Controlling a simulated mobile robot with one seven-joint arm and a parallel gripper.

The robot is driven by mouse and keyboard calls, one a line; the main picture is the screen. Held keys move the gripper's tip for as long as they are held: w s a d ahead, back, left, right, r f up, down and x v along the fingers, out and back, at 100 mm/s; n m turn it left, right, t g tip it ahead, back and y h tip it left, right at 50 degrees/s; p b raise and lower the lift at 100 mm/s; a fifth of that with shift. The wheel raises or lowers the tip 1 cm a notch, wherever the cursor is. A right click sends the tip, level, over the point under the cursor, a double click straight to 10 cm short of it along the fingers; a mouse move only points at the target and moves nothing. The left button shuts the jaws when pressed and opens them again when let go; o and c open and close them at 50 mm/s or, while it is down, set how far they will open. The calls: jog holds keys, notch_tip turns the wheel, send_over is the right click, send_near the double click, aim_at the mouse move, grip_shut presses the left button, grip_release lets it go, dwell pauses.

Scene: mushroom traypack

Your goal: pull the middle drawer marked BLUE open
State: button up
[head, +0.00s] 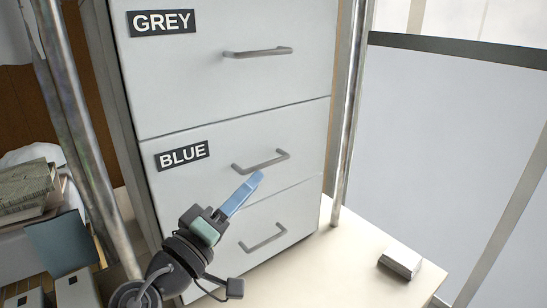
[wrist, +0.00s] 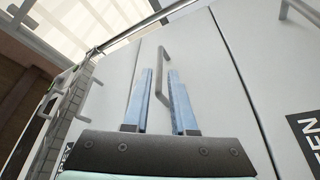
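The middle drawer (head: 215,185) has a light grey front with a dark label reading BLUE (head: 182,155). It looks flush with its neighbours, so shut. Its grey bar handle (head: 262,162) runs sideways across the front. My gripper (head: 257,176) reaches up from the lower left, with its blue fingertips close to this handle. In the wrist view my gripper (wrist: 161,72) is open, its two blue fingers apart. The BLUE handle (wrist: 163,62) shows in line with the gap between them. I cannot tell whether the fingers touch it.
The GREY drawer (head: 170,80) is above and another drawer (head: 285,205) below, both shut. A label ending in EEN (wrist: 308,140) shows in the wrist view. Metal posts (head: 345,110) flank the cabinet. A small white block (head: 400,260) lies on the pale surface at right.

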aim_at(273, 161)
jog(key=x, duration=0.7)
jog(key=shift+w+d+r, duration=0.1)
jog(key=shift+w+d, duration=0.1)
jog(key=shift+w, duration=0.15)
grip_shut()
dwell(1.0)
